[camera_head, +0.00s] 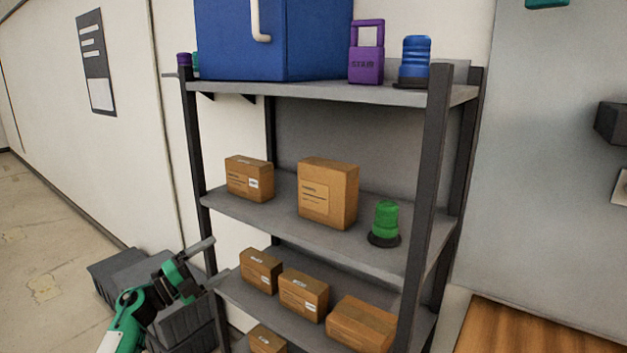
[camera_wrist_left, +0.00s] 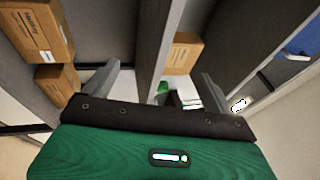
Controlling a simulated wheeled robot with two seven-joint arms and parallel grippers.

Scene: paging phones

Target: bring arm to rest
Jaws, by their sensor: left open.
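My left arm (camera_head: 126,318), green and white, comes in at the lower left of the head view. Its left gripper (camera_head: 212,262) is beside the left post of the shelf rack, about level with a lower shelf. In the left wrist view the two grey fingers of the left gripper (camera_wrist_left: 156,88) stand apart with nothing held between them. My right gripper is in neither view.
The rack's middle shelf (camera_head: 275,217) holds cardboard boxes (camera_head: 327,193) and a green beacon (camera_head: 385,220). A blue case (camera_head: 240,45), purple padlock-shaped object (camera_head: 366,62) and blue beacon (camera_head: 415,60) stand on top. Dark grey bins (camera_head: 120,270) sit behind my arm. A wooden surface (camera_head: 530,330) is lower right.

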